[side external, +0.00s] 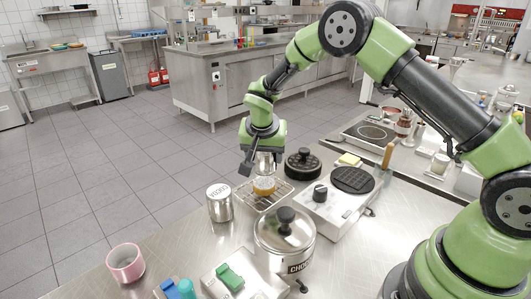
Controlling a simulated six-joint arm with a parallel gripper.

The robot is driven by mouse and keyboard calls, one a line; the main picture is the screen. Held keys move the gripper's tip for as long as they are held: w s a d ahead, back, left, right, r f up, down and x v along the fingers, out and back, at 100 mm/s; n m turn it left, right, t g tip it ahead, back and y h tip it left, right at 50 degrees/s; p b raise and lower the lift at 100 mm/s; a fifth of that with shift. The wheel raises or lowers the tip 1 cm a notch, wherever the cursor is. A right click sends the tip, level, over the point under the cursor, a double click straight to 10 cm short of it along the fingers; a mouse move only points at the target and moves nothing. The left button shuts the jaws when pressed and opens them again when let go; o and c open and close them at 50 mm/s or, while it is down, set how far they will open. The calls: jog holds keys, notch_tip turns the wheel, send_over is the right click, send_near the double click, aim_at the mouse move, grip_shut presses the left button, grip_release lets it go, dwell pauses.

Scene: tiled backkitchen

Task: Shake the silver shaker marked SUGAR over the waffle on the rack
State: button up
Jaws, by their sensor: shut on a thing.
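My gripper (258,163) points down over the wire rack and is shut on a small silver shaker (267,164). The shaker is partly covered by the fingers, and no marking on it can be read. The round golden waffle (264,187) lies on the wire rack (278,199) directly below the shaker. I cannot tell how wide the gap between them is, or whether the shaker is tilted.
A silver canister (220,204) with dark lettering stands left of the rack. A lidded pot (284,238) stands in front, and a waffle iron (336,198) stands to the right. A black round item (303,164) is behind. A pink bowl (125,263) sits front left.

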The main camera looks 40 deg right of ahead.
jog(key=shift+a, duration=0.85)
jog(key=shift+d, duration=1.5)
jog(key=shift+a, duration=0.15)
jog(key=shift+s+r, duration=0.1)
jog(key=s+a+r+n+t+y, duration=0.1)
jog(key=s+a+r+n+y, duration=0.2)
jog(key=s+r+n, duration=0.7)
jog(key=shift+s+a+r+t, duration=0.3)
jog(key=shift+s+a+r, duration=0.45)
jog(key=shift+s+a, duration=0.15)
